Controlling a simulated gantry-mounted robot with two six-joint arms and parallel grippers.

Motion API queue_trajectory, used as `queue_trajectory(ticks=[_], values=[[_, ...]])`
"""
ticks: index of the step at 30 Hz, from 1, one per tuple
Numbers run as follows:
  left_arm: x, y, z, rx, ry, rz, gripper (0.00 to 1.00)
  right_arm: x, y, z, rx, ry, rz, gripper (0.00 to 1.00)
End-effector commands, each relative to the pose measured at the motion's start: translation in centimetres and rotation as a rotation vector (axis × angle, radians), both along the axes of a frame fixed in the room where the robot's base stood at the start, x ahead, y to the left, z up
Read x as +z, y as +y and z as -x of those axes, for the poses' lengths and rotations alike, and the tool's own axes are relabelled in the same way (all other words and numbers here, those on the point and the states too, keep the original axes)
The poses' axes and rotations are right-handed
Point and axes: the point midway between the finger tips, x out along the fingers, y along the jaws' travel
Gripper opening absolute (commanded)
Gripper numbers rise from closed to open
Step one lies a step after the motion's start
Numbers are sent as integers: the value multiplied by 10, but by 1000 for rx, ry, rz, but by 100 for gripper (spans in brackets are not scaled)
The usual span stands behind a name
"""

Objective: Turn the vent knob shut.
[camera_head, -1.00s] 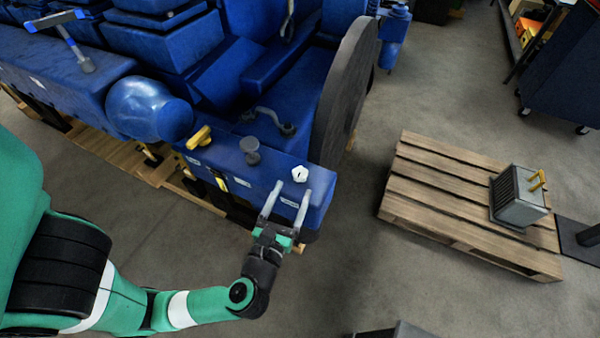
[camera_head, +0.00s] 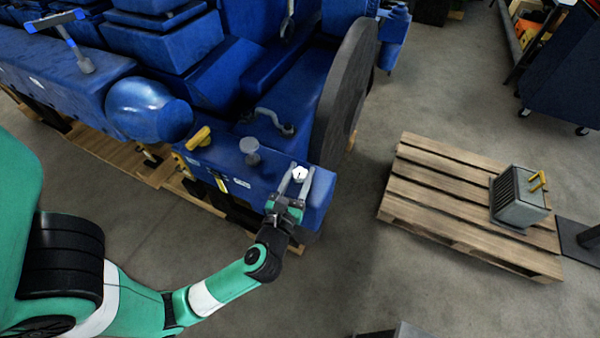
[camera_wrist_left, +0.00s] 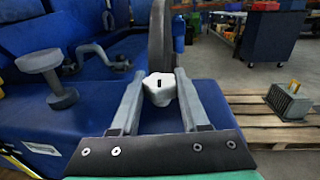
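The vent knob is most likely the white lobed knob (camera_head: 299,173) with a dark slot on top, at the right end of the blue engine block (camera_head: 262,196). In the left wrist view the knob (camera_wrist_left: 159,88) sits between the far ends of my fingers. My left gripper (camera_head: 301,176) is open, with one finger on each side of the knob. The left wrist view also shows the gripper (camera_wrist_left: 153,84), with a gap visible between the fingers and the knob. Whether the fingertips touch it is hard to tell. My right gripper is not in view.
A yellow handle (camera_head: 199,138) and a grey round knob (camera_head: 250,150) stand on the block to the left. A large dark disc (camera_head: 345,95) rises behind the white knob. A wooden pallet (camera_head: 440,195) carries a grey box (camera_head: 518,197). Floor between engine and pallet is clear.

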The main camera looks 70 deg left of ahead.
Motion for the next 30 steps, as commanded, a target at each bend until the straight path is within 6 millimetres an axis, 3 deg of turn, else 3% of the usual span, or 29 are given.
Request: queue_trajectory(ticks=[1,4,8,16,26,27,30], values=[[0,0,0,0,0,0,16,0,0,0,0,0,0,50],[0,0,0,0,0,0,0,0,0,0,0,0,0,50],[1,0,0,-4,1,-1,0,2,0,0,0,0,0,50],[3,1,1,-110,6,-1,0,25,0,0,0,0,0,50],[0,0,0,-135,-1,1,0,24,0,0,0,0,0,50],[0,0,0,-134,-1,1,49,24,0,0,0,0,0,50],[0,0,0,-134,-1,1,67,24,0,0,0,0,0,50]])
